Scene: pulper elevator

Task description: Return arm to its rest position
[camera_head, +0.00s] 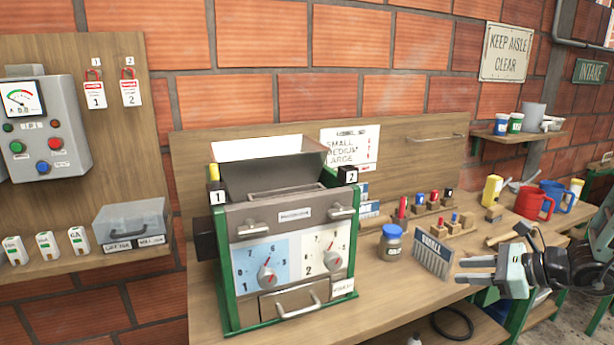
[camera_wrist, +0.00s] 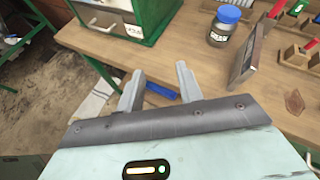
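My gripper (camera_head: 460,270) is at the right of the head view, in front of the wooden bench and to the right of the pulper machine (camera_head: 290,250). Its two fingers point left and stand apart with nothing between them. In the wrist view, my gripper (camera_wrist: 158,86) also shows open and empty, with its fingers over the bench's front edge. No held object is in view. The arm reaches in from the right edge of the head view.
A blue-lidded jar (camera_head: 391,245) and a comb-like gauge block (camera_head: 433,255) stand on the bench (camera_head: 375,300) left of my gripper. Red (camera_head: 533,204) and blue mugs stand behind it. A control box (camera_head: 45,130) hangs at left. Floor shows below the bench front.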

